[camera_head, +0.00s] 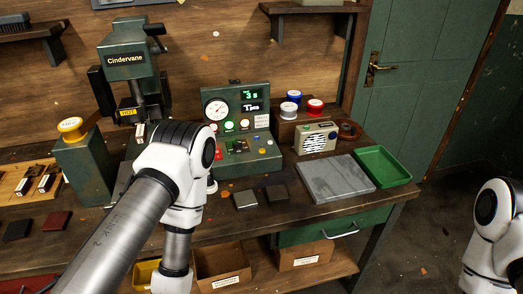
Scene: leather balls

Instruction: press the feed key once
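The dark green control box (262,155) stands on the workbench, right of the press marked "Cindervane" (127,65). It has a round white dial (216,109), a small green-lit display (251,96) reading "3 s", a second display below it, lit round buttons and several small coloured keys on its sloped front. The labels are too small to read, so I cannot tell which one is the feed key. My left arm crosses in front of the press and the box's left side, hiding part of both. Neither gripper shows; my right arm is at the right edge.
A grey slab (335,178) and a green tray (383,166) lie at the bench's right. A small radio-like box (316,138) and coloured spools (315,105) stand behind. A green post with a yellow knob (72,128) stands left.

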